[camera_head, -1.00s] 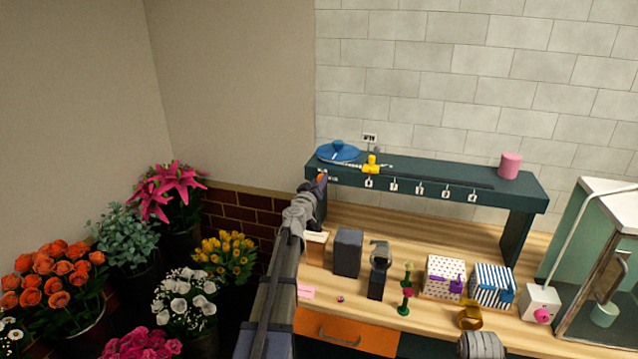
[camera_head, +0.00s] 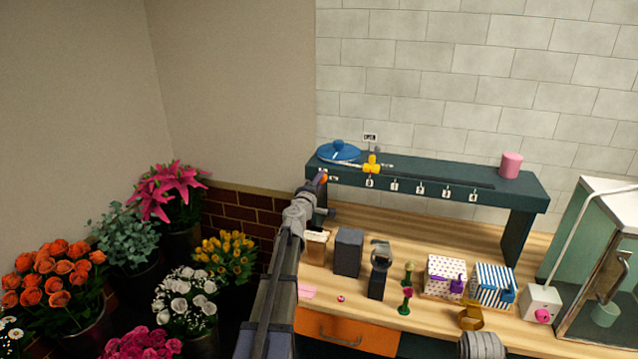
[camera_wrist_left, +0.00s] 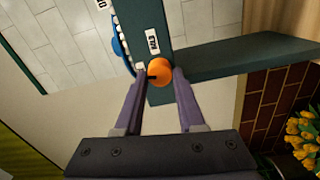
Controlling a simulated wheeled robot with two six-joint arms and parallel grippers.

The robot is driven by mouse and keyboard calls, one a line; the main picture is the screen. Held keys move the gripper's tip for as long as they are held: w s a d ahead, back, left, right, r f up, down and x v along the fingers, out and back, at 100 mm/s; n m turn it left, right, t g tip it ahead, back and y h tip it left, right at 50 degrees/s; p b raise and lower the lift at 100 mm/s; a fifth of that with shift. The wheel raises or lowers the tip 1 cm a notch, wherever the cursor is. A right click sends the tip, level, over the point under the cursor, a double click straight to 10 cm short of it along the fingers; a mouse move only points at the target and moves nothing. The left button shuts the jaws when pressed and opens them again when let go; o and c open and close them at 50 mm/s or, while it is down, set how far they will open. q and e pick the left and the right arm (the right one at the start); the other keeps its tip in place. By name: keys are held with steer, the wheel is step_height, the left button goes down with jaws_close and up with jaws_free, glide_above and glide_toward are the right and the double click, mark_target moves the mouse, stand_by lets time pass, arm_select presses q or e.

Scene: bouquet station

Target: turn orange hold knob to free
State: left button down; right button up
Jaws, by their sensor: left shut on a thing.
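The orange hold knob (camera_head: 322,177) sits at the left end of the front face of the dark green raised shelf (camera_head: 420,184). In the left wrist view the knob (camera_wrist_left: 161,83) is round with a short dark mark, beside a small white label (camera_wrist_left: 152,41) whose lettering is hard to read. My left gripper (camera_head: 319,183) is shut on the knob. In the left wrist view its two purple-grey fingers (camera_wrist_left: 159,84) lie on either side of the knob, partly covering its edges.
A blue disc (camera_head: 340,150) and a yellow slider (camera_head: 372,164) are on the shelf, with numbered white tags along its front. A pink cylinder (camera_head: 510,165) stands at its right end. Dark blocks, patterned boxes and small stands crowd the wooden bench below. Flower buckets fill the left.

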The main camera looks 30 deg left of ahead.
arm_select(q)
steer(key=shift+n, duration=1)
steer(key=c, duration=0.5)
jaws_free()
steer(key=shift+s, duration=0.1)
steer(key=v, duration=0.7)
steer(key=shift+s, duration=0.35)
